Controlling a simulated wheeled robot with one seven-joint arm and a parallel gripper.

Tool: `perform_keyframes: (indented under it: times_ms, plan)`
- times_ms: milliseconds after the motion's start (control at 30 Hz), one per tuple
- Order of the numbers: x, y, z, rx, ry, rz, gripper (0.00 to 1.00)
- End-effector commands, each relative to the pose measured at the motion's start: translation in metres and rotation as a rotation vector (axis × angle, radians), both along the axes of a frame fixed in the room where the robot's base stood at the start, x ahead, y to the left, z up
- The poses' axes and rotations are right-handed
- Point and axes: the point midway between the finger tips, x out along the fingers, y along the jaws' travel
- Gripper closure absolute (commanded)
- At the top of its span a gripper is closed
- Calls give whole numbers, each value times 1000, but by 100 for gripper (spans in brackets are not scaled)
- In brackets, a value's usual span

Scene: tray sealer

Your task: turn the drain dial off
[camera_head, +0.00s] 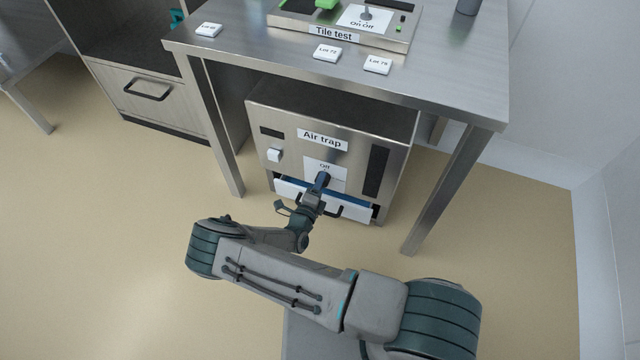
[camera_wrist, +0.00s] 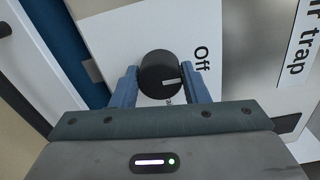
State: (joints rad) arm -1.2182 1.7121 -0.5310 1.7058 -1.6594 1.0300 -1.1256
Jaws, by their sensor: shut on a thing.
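The drain dial (camera_wrist: 158,72) is a round black knob on a white plate (camera_wrist: 125,35) of the "Air trap" unit (camera_head: 280,125). Its short white mark points right in the wrist view, roughly to the side where the word "Off" (camera_wrist: 202,60) is printed. Another label below the dial is mostly hidden by my gripper. My gripper (camera_wrist: 160,85) is shut on the dial, with one blue-grey finger on each side. In the head view my gripper (camera_head: 322,180) covers the dial, below the word "Off".
Below the dial a white-fronted drawer (camera_head: 356,211) with a dark handle stands partly open, its blue inside showing. A white switch (camera_head: 274,155) is on the unit's left. The unit stands under a steel table (camera_head: 440,80), between its legs. Open floor lies to the left.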

Motion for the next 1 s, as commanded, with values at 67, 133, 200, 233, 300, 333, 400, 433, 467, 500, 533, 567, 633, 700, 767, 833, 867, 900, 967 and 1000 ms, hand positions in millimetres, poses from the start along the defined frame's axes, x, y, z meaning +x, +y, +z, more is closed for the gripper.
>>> perform_keyframes:
  times_ms: [67,133,200,233,300,333,400,433,467,500,533,567,633,700,767,833,867,900,967,1000]
  plan:
    - [-1,-1,-1,-2,4,-1,82]
    - [-1,-1,-1,-2,3,-1,45]
    - [-1,-1,-1,-2,3,-1,37]
    - [-1,-1,-1,-1,3,-1,37]
    - [-1,0,-1,-2,2,0,37]
    - [0,0,-1,-2,2,0,37]
    - [0,0,0,-1,1,0,37]
    - [-1,0,0,-1,1,0,37]
    - [-1,0,0,-1,1,0,37]
    - [-3,1,0,-1,1,0,37]
    - [-5,2,1,-1,1,1,37]
    - [-7,3,1,0,1,1,37]
    - [-17,7,2,0,2,3,37]
    - [-29,11,3,-1,3,2,37]
    - [-42,17,3,-1,3,4,37]
    - [-58,22,4,-2,4,4,37]
    - [-64,24,4,-2,3,4,37]
    - [-73,27,3,-1,3,2,37]
    - [-86,31,3,-2,3,3,37]
    - [-93,34,3,-1,3,2,37]
